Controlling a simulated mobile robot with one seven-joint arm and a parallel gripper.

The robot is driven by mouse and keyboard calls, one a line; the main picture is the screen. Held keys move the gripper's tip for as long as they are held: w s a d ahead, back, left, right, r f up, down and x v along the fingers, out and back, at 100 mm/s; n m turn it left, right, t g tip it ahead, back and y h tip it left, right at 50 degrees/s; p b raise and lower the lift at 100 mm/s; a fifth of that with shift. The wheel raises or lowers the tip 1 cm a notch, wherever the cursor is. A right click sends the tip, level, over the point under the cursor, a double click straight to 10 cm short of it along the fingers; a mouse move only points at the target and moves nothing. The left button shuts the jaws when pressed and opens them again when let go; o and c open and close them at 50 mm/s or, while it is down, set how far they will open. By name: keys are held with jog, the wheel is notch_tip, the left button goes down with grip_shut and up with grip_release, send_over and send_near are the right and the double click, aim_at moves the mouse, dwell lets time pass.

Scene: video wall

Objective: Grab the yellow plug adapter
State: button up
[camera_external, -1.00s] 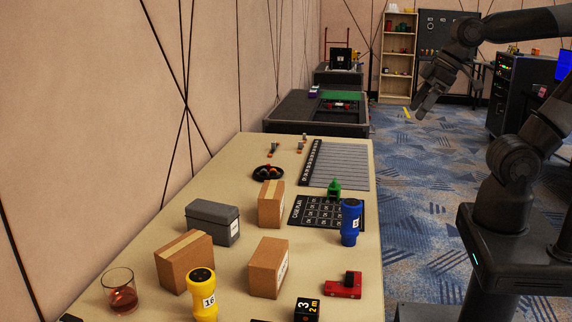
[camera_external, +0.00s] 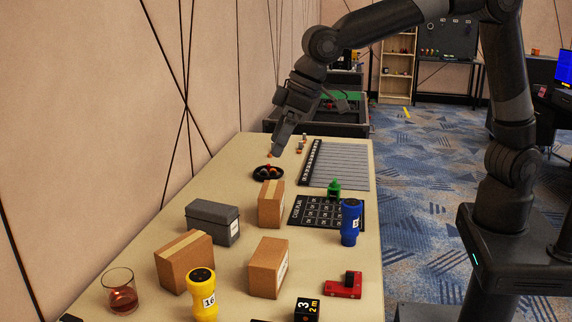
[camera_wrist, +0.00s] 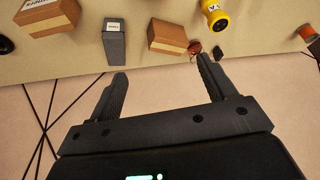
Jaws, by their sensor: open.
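A yellow upright piece with a dark round top and a white label reading 16 (camera_external: 202,296) stands near the table's front. It is the only large yellow object on the table, and its shape resembles the blue one. It also shows at the top of the wrist view (camera_wrist: 216,18), beyond my fingertips and right of centre. My gripper (camera_external: 277,152) hangs pointing down over the far end of the table, well away from the yellow piece. In the wrist view my gripper (camera_wrist: 160,80) has its two fingers wide apart with nothing between them.
Cardboard boxes (camera_external: 184,262) and a grey case (camera_external: 212,222) stand around the table's middle. A glass (camera_external: 120,291) is left of the yellow piece. A black-and-yellow cube (camera_external: 307,310) and a red block (camera_external: 343,287) are to its right. A blue piece (camera_external: 350,222) stands farther back. The wall runs along the left.

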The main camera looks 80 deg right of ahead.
jog(key=w+a+f, duration=0.6)
jog(key=a+f, duration=0.1)
jog(key=a, duration=0.2)
jog(key=n, duration=0.1)
send_near(208, 273)
jog(key=w+f, duration=0.1)
jog(key=f, duration=0.1)
jog(key=x, duration=0.5)
jog(key=shift+a, duration=0.2)
jog(key=shift+n, duration=0.3)
jog(key=shift+a+x, duration=0.15)
jog(key=shift+x, duration=1.45)
jog(key=shift+a+x, duration=0.1)
jog(key=shift+x, duration=1.5)
jog(key=shift+s, duration=0.1)
jog(key=c, duration=1.1)
jog(key=shift+r, duration=0.15)
